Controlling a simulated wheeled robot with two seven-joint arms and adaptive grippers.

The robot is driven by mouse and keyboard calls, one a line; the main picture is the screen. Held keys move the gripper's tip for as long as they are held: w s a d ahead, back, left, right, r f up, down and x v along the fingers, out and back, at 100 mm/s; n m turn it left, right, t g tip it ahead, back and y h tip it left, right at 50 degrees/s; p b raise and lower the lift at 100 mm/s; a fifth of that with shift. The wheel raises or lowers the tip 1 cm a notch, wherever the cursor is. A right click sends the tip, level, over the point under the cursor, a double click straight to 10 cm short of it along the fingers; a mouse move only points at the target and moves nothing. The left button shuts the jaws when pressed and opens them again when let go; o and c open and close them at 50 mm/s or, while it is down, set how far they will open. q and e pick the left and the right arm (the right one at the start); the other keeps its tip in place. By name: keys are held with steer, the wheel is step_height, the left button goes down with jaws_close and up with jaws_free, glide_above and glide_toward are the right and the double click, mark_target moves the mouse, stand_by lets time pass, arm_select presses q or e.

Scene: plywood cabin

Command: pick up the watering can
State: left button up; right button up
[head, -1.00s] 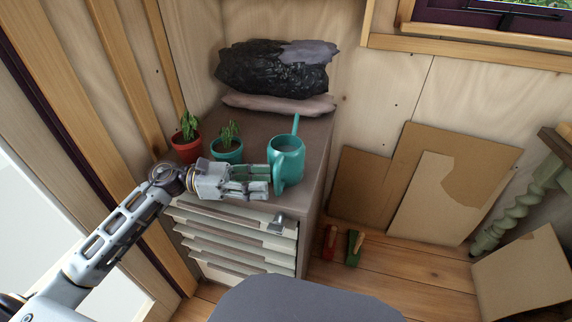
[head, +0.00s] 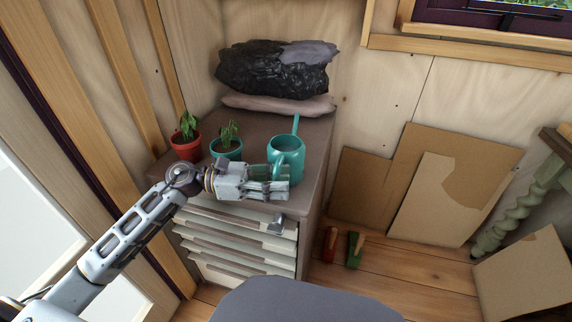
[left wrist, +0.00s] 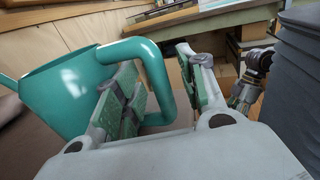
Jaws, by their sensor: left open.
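The teal watering can (head: 291,146) stands upright on the cabinet top near its front right corner, with its spout toward the back. In the left wrist view, the can (left wrist: 70,95) is at left and its looped handle (left wrist: 156,78) faces me. My left gripper (head: 284,180) is at the can's near side, partly covering its lower part. Its jaws (left wrist: 162,95) are open, with one finger inside the handle loop and the other beyond the handle. The handle lies between the fingers, not clamped. My right gripper (left wrist: 243,96) shows small at the right; its jaw state is unclear.
A red pot (head: 186,148) and a teal pot (head: 227,149) with plants stand left of the can. A black bag (head: 272,70) lies on a pale sack (head: 280,104) behind. The cabinet drawers (head: 240,236) are below my left arm. Cardboard (head: 420,195) leans at right.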

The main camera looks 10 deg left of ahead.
mark_target(277, 167)
arm_select(q)
jaws_close()
steer(key=shift+r, duration=0.15)
stand_by(0.4)
steer(key=shift+r, duration=0.45)
step_height(277, 167, up, 8)
steer(key=p, duration=0.2)
steer(key=shift+f+p, duration=0.25)
steer(key=shift+p, duration=0.05)
steer(key=shift+r, duration=0.75)
arm_select(e)
step_height(277, 167, up, 6)
steer(key=d+g+h, duration=0.1)
steer(key=shift+s+d, duration=0.4)
steer(key=shift+s, duration=0.05)
arm_select(q)
steer(key=shift+r, duration=0.1)
